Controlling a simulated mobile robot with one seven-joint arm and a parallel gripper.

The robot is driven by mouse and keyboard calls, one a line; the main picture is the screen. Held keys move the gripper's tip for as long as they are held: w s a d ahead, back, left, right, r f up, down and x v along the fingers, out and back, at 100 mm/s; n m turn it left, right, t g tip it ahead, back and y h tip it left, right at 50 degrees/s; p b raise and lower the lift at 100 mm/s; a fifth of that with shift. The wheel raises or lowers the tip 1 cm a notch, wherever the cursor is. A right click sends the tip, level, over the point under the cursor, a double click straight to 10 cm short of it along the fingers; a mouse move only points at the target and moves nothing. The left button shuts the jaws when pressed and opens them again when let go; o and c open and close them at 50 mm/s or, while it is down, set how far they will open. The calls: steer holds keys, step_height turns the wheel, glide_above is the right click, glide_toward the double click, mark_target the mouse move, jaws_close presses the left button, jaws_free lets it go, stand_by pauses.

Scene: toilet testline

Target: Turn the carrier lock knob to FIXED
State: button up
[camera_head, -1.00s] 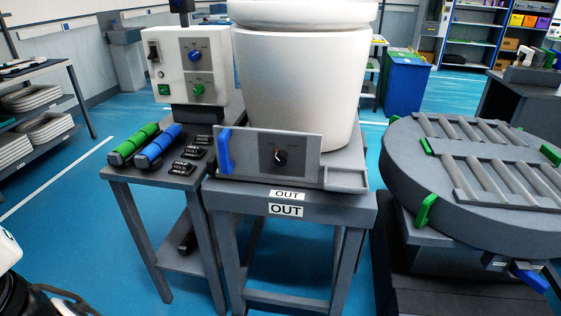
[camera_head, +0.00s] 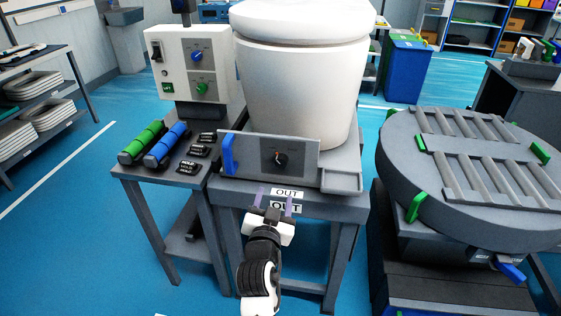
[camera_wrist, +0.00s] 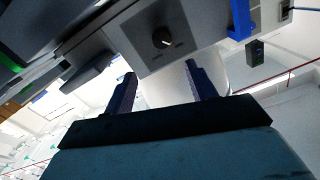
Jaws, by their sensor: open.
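The carrier lock knob (camera_head: 281,158) is a small black dial with a light pointer mark on a dark square plate, set in the grey front panel (camera_head: 304,150) of the carrier. A white toilet (camera_head: 300,85) stands behind the panel. The knob also shows in the wrist view (camera_wrist: 162,39), beyond the fingertips. Its label text is too small to read. My gripper (camera_head: 270,199) is open and empty, just in front of the stand's OUT labels and below the knob. Its two fingers are spread apart in the wrist view (camera_wrist: 158,85), clear of the knob.
A blue handle (camera_head: 229,153) stands at the panel's left end. A side table (camera_head: 165,174) at left holds green and blue rolls, black labelled blocks and a control box (camera_head: 190,65). A round grey turntable (camera_head: 470,180) with green clips is at right. Blue floor lies open in front.

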mark_target(281, 163)
steer(key=w+p, duration=0.1)
steer(key=w, duration=0.3)
steer(key=w+d+p, duration=0.1)
steer(key=w, duration=0.4)
steer(key=w+p, duration=0.1)
steer(key=w, duration=0.3)
steer(key=shift+w+d+p, duration=0.2)
steer(key=shift+d+p, duration=0.1)
steer(key=shift+c, duration=0.2)
steer(key=c, duration=0.9)
